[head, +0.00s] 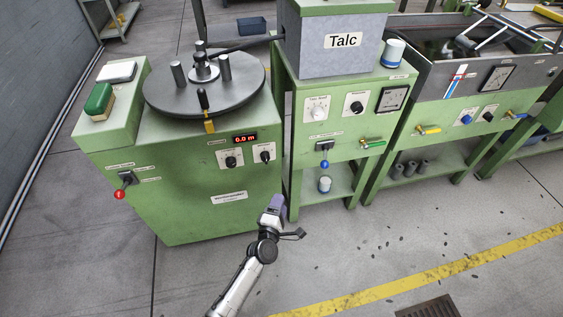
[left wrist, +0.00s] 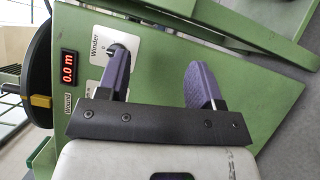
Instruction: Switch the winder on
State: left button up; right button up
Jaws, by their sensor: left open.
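The winder is the green cabinet (head: 190,205) at left in the head view, with a dark round turntable (head: 170,95) on top. Its front has a red 0.0 m display (head: 245,138) and two black rotary knobs on white plates. The right knob (head: 265,156) matches the one labelled "Winder" in the left wrist view (left wrist: 117,51); its setting is too small to read. My left gripper (head: 276,204) is below and right of the knobs. In the wrist view its purple fingers (left wrist: 158,66) are apart and empty; the left finger partly covers the knob area. My right gripper is out of view.
A red-ball lever (head: 120,192) is on the cabinet's left front. The green talc stand (head: 340,110) with a blue-ball lever (head: 325,164) is to the right, a water-bath-like bench (head: 470,105) beyond.

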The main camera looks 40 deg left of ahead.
aim_at(266, 161)
pick_arm(q)
jog(key=s+a+r+n+y, duration=0.2)
jog(key=a+r+n+y, duration=0.15)
jog(key=n+y, duration=0.3)
jog(key=shift+n+g+h, duration=0.25)
jog(key=shift+n+g, duration=0.05)
jog(key=shift+n, duration=0.65)
jog(key=b+x, duration=0.1)
jog(key=x, duration=0.3)
jog(key=b+x, duration=0.1)
jog(key=x, duration=0.3)
jog(key=a+b+x, duration=0.1)
jog(key=b+x, duration=0.1)
jog(key=x, duration=0.2)
jog(key=shift+a+f, duration=0.1)
jog(key=shift+f, duration=0.15)
jog(key=shift+w+a+r, duration=0.2)
jog(key=shift+w+a, duration=0.15)
jog(key=shift+w, duration=0.15)
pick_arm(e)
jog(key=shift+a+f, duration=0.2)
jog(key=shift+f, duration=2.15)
pick_arm(q)
jog(key=shift+c, duration=0.3)
